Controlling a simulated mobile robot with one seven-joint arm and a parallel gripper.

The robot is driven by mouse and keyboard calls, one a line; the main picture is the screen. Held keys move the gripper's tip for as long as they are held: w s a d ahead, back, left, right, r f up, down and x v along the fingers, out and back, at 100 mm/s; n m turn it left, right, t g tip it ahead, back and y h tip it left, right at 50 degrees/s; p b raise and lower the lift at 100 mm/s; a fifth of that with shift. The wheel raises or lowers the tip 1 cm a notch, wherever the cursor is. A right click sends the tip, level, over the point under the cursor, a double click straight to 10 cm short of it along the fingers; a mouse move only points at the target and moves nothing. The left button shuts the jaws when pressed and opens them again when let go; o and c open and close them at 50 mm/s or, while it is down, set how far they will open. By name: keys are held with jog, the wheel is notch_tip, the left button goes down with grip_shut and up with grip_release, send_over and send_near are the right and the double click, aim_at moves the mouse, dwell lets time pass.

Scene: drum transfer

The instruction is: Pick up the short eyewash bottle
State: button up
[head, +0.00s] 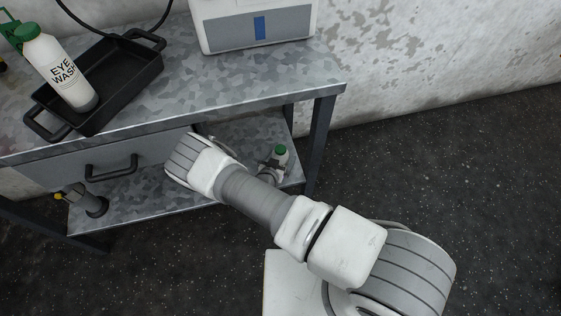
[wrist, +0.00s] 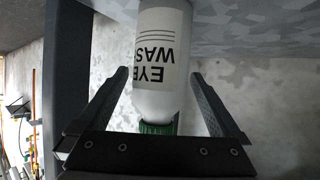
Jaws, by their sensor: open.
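The short eyewash bottle (head: 281,153) stands on the lower shelf of the metal table in the head view, small and partly hidden, its green cap showing. In the wrist view the white bottle (wrist: 162,60) appears upside down, with black EYE WASH lettering partly cut off and the green cap towards the gripper. My gripper (wrist: 160,78) is open, with one finger on each side of the bottle. Visible gaps remain between the fingers and the bottle. In the head view my arm hides most of my gripper.
A larger eyewash bottle (head: 62,70) leans in a black tray (head: 147,72) on the tabletop. A white-grey device (head: 252,26) stands at the back. A table leg (head: 320,143) is close right of the short bottle. A dark cylindrical object (head: 95,205) is at the lower shelf's left.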

jog(key=shift+w, duration=0.1)
jog(key=shift+c, duration=0.3)
grip_shut()
